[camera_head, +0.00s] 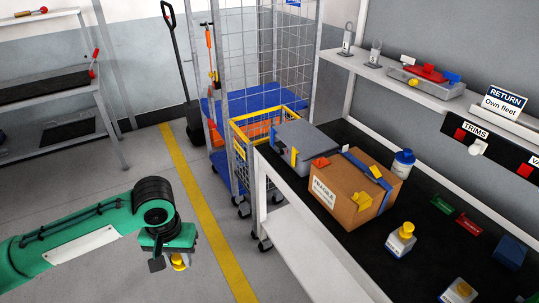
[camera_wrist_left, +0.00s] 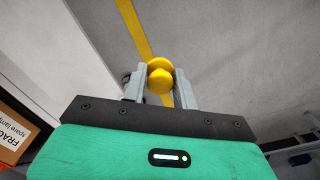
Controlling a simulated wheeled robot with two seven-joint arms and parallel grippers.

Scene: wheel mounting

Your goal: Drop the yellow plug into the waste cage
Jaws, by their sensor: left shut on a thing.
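The yellow plug (camera_wrist_left: 160,82) is held between the two grey fingers of my left gripper (camera_wrist_left: 160,74) in the left wrist view. In the head view my left gripper (camera_head: 172,259) hangs over the floor at the lower left, with the plug (camera_head: 181,262) showing below it, partly hidden. A tall wire cage (camera_head: 268,55) on wheels stands behind the workbench. A yellow-rimmed mesh basket (camera_head: 264,122) is at its front; I cannot tell which part is the waste cage. My gripper is well in front and left of both. My right gripper is not in view.
The workbench (camera_head: 425,250) holds a grey case (camera_head: 308,143), a cardboard box (camera_head: 352,190) and several bottles. A shovel (camera_head: 180,75) and a shelf rack (camera_head: 50,85) stand at the back left. Open floor with a yellow line (camera_head: 205,210) lies between.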

